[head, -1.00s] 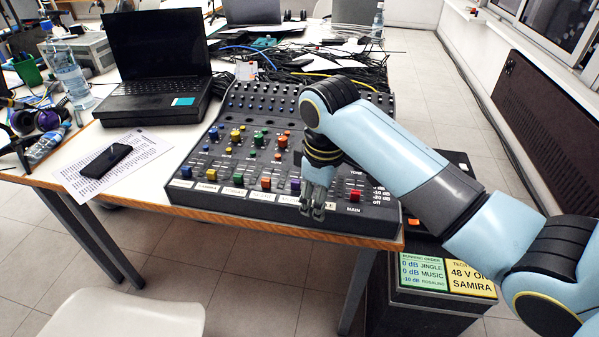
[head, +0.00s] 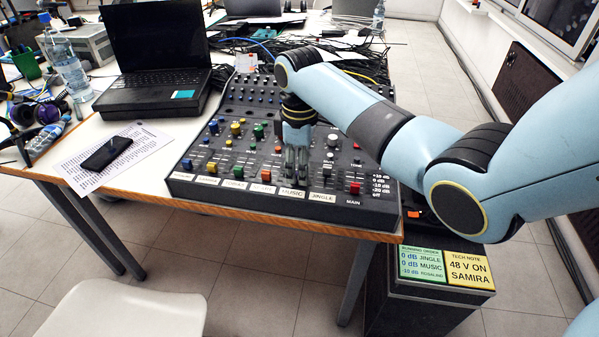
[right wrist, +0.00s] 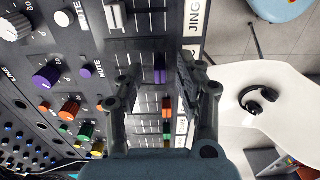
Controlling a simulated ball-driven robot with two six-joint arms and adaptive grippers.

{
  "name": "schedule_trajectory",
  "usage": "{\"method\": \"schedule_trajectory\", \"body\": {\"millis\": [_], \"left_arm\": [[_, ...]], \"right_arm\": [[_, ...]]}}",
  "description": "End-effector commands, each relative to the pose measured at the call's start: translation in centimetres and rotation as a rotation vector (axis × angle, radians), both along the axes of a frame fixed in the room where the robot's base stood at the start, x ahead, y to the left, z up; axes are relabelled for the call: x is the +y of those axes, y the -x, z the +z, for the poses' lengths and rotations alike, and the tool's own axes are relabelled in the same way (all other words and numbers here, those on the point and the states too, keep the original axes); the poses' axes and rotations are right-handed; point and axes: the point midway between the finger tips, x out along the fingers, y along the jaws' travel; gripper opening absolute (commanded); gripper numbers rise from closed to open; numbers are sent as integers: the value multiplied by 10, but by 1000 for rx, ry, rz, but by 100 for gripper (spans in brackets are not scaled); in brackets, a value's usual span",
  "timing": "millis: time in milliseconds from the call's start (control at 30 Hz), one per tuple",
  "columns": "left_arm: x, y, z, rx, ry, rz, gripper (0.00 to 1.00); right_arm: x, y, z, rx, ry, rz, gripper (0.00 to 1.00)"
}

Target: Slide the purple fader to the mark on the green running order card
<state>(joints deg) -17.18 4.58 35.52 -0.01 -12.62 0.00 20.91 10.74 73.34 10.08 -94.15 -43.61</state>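The purple fader (right wrist: 160,76) shows in the right wrist view between the two fingers of my right gripper (right wrist: 157,80), which is open. I cannot tell whether a finger touches it. In the head view my right gripper (head: 296,178) points down over the front of the mixing desk (head: 230,186), above the MUSIC label (head: 292,193), and mostly hides the fader. The green running order card (head: 423,263) lies on a black case and reads 0 dB JINGLE, 0 dB MUSIC and -10 dB for a third name. My left gripper is not in view.
Other faders include a red one (head: 354,187) by the MAIN label and an orange one (head: 266,171). A dB scale (head: 381,186) is printed at the desk's right. A yellow tech note (head: 467,270) adjoins the green card. A laptop (head: 150,90) and phone (head: 106,153) lie left.

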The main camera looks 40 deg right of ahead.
Motion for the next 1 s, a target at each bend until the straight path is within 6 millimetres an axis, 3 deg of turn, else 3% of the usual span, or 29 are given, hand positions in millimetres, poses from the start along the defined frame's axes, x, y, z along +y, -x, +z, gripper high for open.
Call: {"method": "schedule_trajectory", "body": {"millis": [133, 433, 733, 1000], "left_arm": [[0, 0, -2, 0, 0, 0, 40], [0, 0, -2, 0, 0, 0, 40], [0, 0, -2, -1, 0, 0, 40], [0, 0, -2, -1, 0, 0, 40]], "right_arm": [[0, 0, -13, 0, 0, 0, 37], [0, 0, -15, -1, 0, 0, 37], [0, 0, -15, -1, 0, 0, 0], [0, 0, -15, -1, 0, -1, 0]]}}
